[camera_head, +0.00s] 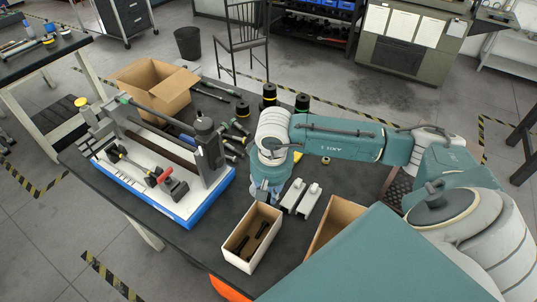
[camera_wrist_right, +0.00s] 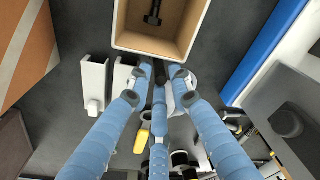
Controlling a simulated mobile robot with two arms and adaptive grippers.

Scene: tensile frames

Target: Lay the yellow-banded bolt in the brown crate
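My right gripper (camera_head: 266,190) points down just behind a pale, brown-lined crate (camera_head: 236,258) that holds dark bolts. In the right wrist view its blue fingers (camera_wrist_right: 160,75) come close together below the rim of that crate (camera_wrist_right: 150,44); I cannot tell whether anything is between them. One dark bolt (camera_wrist_right: 152,14) shows inside the crate. A second brown-lined crate (camera_head: 322,232) stands to the right, partly hidden by my arm. I cannot make out a yellow band on any bolt. A small yellow piece (camera_wrist_right: 142,141) lies near the fingers. My left gripper is not visible.
Two pale blocks (camera_head: 300,196) lie right of the gripper. A test frame on a blue-edged white base (camera_head: 185,213) fills the table's left. A cardboard box (camera_head: 155,90), loose dark parts and black cylinders with yellow (camera_head: 269,96) and green (camera_head: 302,103) bands stand behind.

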